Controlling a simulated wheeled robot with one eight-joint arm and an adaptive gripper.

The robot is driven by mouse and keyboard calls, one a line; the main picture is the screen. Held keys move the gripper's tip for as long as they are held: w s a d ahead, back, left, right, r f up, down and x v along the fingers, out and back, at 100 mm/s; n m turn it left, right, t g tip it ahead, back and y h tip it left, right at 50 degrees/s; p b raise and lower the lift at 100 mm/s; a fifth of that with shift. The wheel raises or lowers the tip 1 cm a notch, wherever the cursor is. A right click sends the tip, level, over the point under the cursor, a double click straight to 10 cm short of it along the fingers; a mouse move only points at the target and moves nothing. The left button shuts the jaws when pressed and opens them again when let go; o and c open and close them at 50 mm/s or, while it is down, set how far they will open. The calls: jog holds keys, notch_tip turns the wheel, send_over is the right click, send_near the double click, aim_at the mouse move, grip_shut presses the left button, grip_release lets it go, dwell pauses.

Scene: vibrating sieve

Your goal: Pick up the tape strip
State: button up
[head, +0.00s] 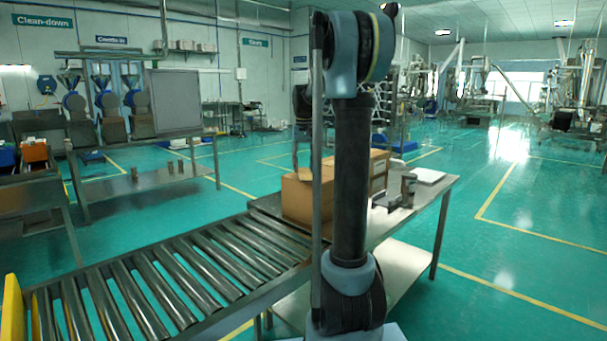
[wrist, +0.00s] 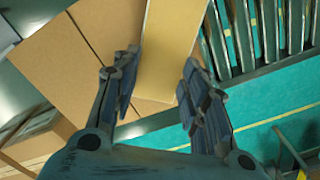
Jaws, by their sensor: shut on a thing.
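The tape strip (wrist: 170,50) is a long, flat, pale tan band in the wrist view. It runs from the top edge down between my fingers, against darker brown cardboard (wrist: 95,35). My gripper (wrist: 160,92) has one finger on each side of the strip's near end and is shut on it. Whether the strip touches the cardboard I cannot tell. In the head view the cardboard box (head: 302,195) stands on the steel table behind my arm. The strip and my gripper cannot be made out there.
A roller conveyor (head: 170,275) runs up to the steel table (head: 425,205) from the left; its rollers (wrist: 245,35) show in the wrist view. A container (head: 408,188) and a white flat item (head: 430,175) are on the table's right. Green floor on the right is open.

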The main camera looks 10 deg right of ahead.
aim_at(304, 171)
notch_tip(304, 171, up, 7)
jog(key=shift+f, duration=0.1)
grip_shut()
jog(key=shift+r, duration=0.55)
jog(key=o, duration=1.2)
grip_release()
